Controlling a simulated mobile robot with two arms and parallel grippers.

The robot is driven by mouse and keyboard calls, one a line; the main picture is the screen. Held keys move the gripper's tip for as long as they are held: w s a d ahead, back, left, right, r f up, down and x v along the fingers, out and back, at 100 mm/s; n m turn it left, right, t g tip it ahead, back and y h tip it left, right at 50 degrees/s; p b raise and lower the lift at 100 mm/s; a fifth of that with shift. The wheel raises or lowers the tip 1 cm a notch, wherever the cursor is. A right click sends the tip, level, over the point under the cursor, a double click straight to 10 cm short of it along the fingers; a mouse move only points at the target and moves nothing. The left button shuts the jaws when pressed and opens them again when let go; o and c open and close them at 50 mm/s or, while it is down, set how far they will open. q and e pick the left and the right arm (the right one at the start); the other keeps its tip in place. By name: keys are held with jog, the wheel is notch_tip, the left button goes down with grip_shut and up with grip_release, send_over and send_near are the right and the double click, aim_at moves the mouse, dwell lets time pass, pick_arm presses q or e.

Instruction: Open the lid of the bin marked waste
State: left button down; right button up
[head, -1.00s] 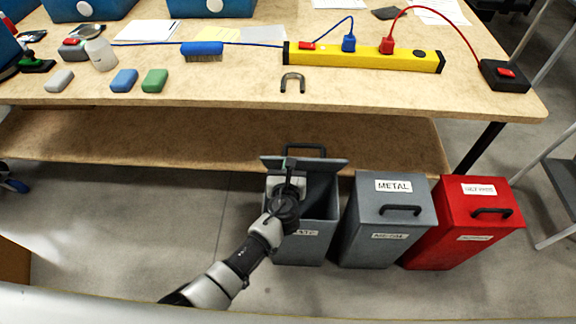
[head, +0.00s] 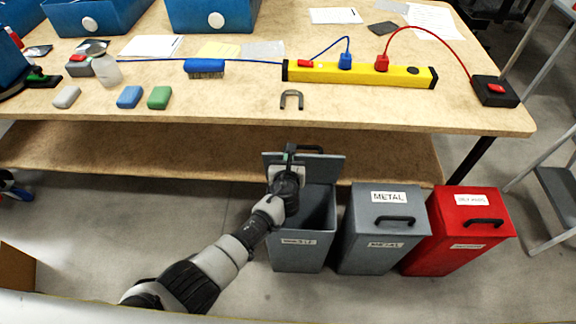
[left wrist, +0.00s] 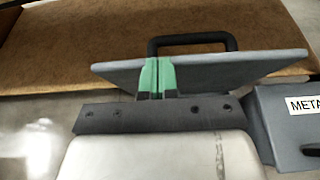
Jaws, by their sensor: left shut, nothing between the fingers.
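The waste bin (head: 303,258) is the leftmost grey bin in the head view; its front label is hard to read. Its lid (head: 325,169) stands raised at the back, and the dark inside of the bin shows. My left gripper (head: 290,152) is at the lid, above the bin's left side. In the left wrist view, its green fingertips (left wrist: 157,77) are shut and empty, against or just in front of the lid's panel (left wrist: 220,70). The black lid handle (left wrist: 193,38) is on the panel's far side, not gripped. My right gripper is out of view.
A grey METAL bin (head: 381,236) and a red bin (head: 456,240) stand closed to the right. Behind the bins is the workbench (head: 400,112) with a lower shelf (head: 130,155).

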pick_arm(q)
jog(key=shift+w+r, duration=0.1)
jog(key=shift+w, duration=0.25)
dwell(0.3)
jog(key=p+v, duration=0.4)
jog(key=v, duration=0.6)
jog(key=s+a+f+n+g, duration=0.45)
jog(key=s+f+n, duration=0.25)
jog(key=s+f, duration=0.3)
jog(key=s+a+f+n+g, duration=0.3)
jog(key=s+a+f+n, duration=0.35)
jog(key=f, duration=0.65)
jog(key=s+a+f+n+g, duration=0.2)
jog(key=s+n, duration=0.4)
jog(key=s, duration=0.3)
jog(key=s+a+f+n+g, duration=0.2)
jog(key=s+a+f+n, duration=0.2)
jog(key=s+n, duration=0.3)
jog(key=s+a+f+n+g, duration=0.2)
jog(key=s+n, duration=0.5)
jog(key=s, duration=0.6)
notch_tip(320, 180, down, 3)
jog(key=shift+a+r, duration=0.1)
jog(key=shift+a, duration=0.7)
